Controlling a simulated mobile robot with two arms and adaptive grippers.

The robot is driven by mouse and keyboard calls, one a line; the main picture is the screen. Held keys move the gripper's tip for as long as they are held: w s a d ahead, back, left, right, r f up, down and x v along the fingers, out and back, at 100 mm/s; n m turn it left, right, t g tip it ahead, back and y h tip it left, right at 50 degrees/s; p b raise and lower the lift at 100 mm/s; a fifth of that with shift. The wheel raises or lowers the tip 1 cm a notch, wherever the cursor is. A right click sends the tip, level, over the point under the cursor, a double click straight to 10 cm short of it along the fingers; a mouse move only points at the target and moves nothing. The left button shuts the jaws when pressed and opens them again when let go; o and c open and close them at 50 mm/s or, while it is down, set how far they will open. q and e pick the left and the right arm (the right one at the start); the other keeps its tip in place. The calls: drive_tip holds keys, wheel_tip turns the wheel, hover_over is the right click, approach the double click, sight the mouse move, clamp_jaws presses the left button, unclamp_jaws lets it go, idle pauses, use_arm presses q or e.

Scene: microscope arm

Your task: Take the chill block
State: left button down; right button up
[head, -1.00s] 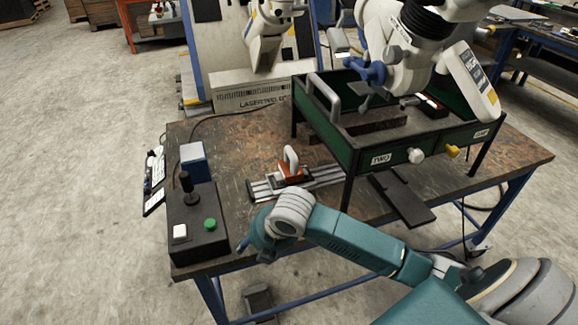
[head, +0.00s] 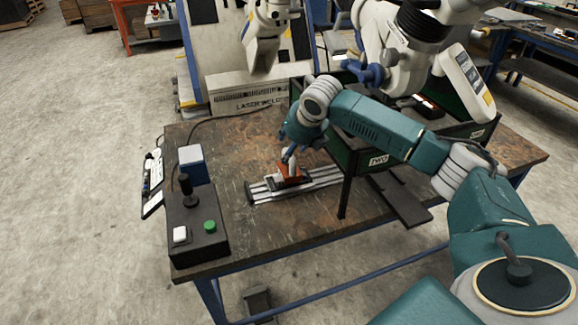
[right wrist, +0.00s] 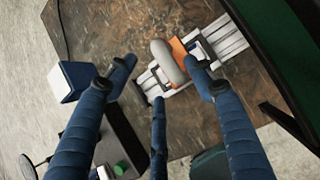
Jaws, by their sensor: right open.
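An orange block with a pale looped handle, which looks like the chill block (head: 291,174), sits on a silver slotted rail (head: 325,178) on the worn table. In the right wrist view the block (right wrist: 178,49) and its handle (right wrist: 166,63) show just beyond my fingertips, between two of them. My right gripper (head: 292,142) is directly above the handle and partly hides it in the head view. Its blue fingers, also seen in the right wrist view (right wrist: 165,82), are spread open and empty. I cannot tell whether a finger touches the handle. My left gripper is not in view.
A dark control box (head: 199,232) with a green button and joystick stands at the table's left. A blue-and-white box (head: 192,160) is behind it. A green raised frame (head: 368,160) stands close right of the rail. Bare tabletop lies in front.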

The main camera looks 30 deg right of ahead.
drive_tip(key=shift+x, duration=0.9)
drive_tip(key=shift+w+f, duration=0.1)
drive_tip(key=shift+f, duration=0.15)
drive_tip(key=shift+p+x, duration=0.8)
drive_tip(key=shift+x, duration=1.55)
drive_tip(key=shift+d, duration=0.15)
clamp_jaws()
drive_tip(key=shift+r, duration=0.25)
